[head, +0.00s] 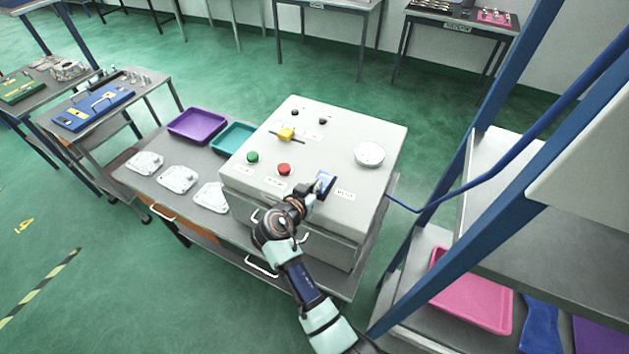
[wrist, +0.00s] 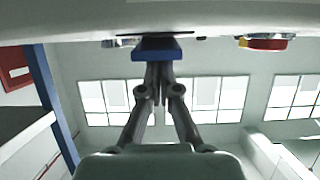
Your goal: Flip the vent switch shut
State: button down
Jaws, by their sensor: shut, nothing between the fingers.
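The vent switch (head: 326,182) is a blue rocker in a dark frame on the top panel of the white control box (head: 330,130), beside a small label. In the wrist view the blue switch (wrist: 157,53) stands out from the panel face right at my fingertips. My gripper (head: 311,193) is shut and empty, its tips at the switch; the wrist view shows the closed fingers (wrist: 158,72) overlapping or touching its edge. I cannot tell whether they press on it. The gripper partly hides the switch in the head view.
The panel also carries a red button (head: 284,169), a green button (head: 252,157), a yellow valve handle (head: 286,134) and a round white part (head: 369,154). White castings (head: 178,179) and purple (head: 197,126) and teal trays (head: 233,138) lie left. A blue-framed rack (head: 540,95) stands right.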

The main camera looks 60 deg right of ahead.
notch_tip(320, 180, down, 2)
jog(key=b, duration=0.4)
jog(key=shift+a+f+h+b, duration=0.1)
jog(key=shift+h+b, duration=0.2)
jog(key=shift+h, duration=0.1)
jog(key=shift+r, duration=0.7)
jog(key=r+p, duration=0.1)
jog(key=r, duration=0.1)
jog(key=a+r+p, duration=0.1)
jog(key=r+p, duration=0.1)
jog(key=shift+w+r, duration=0.1)
jog(key=shift+r, duration=0.2)
jog(key=a+b, duration=0.1)
jog(key=a, duration=0.8)
jog(key=shift+a, duration=0.35)
